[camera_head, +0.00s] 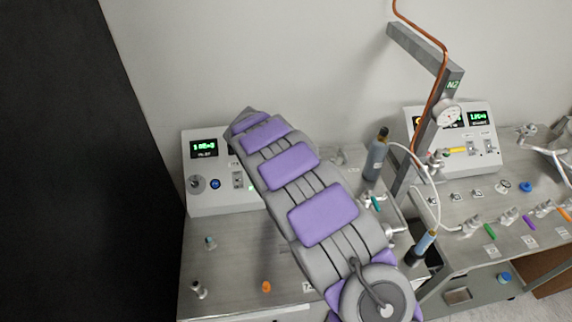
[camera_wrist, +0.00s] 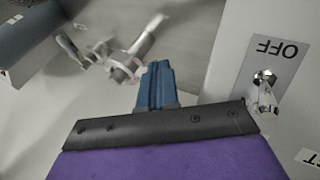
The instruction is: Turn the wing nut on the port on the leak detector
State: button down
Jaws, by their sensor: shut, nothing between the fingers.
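In the wrist view, my gripper (camera_wrist: 157,72) shows as two blue fingers pressed together, with nothing between them. Just left of and beyond the fingertips is a shiny metal port fitting (camera_wrist: 122,62), with a wing-like metal piece (camera_wrist: 150,32) rising to its upper right. The fingertips look close to the fitting, but I cannot tell whether they touch. In the head view, my purple and grey arm crosses the middle and hides my gripper and the port. A white instrument box (camera_head: 208,203) with a green display stands at the left; I cannot read which unit is the leak detector.
In the wrist view, a white panel with an OFF plate (camera_wrist: 272,58) and a metal toggle switch (camera_wrist: 264,92) stands close on the right. A dark blue-grey body (camera_wrist: 45,38) is at upper left. In the head view, a grey post (camera_head: 432,110) and gas bottle (camera_head: 376,158) stand right of my arm.

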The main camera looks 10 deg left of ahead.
jog(key=shift+s+a+f, duration=0.1)
jog(key=shift+a+f, duration=0.15)
jog(key=shift+f, duration=0.1)
dwell(1.6)
jog(key=shift+d, duration=0.15)
dwell(0.5)
